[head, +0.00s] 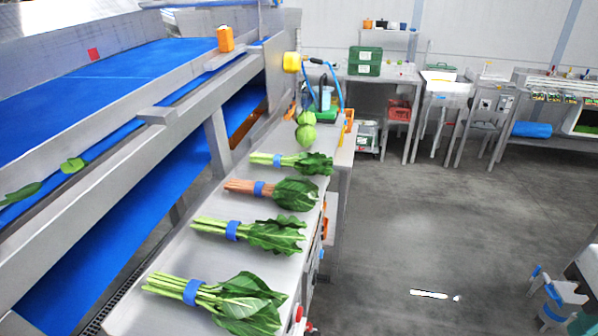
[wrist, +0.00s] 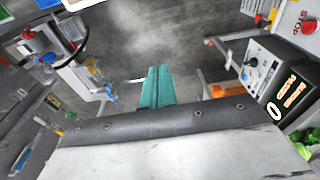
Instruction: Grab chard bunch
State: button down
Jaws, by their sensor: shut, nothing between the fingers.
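Several leafy bunches with blue bands lie in a row on the narrow metal bench (head: 165,262) in the head view. One bunch has reddish-brown stems and dark green leaves (head: 295,193), and looks like the chard. A green-stemmed bunch (head: 290,162) lies beyond it. Other green-stemmed bunches lie nearer, one in the middle (head: 272,236) and one at the front (head: 245,303). My gripper (wrist: 155,75) shows teal fingers in the wrist view, shut together and empty, over the grey floor.
A blue conveyor (head: 120,65) runs along the left of the bench. A control box (wrist: 277,80) with a red stop button stands right in the wrist view. Open floor (head: 430,220) lies right of the bench.

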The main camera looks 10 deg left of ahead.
aim_at(297, 193)
jog(key=z, duration=1.85)
jog(key=i, duration=0.65)
jog(key=u, duration=4.1)
jog(key=i, duration=0.5)
jog(key=u, duration=0.1)
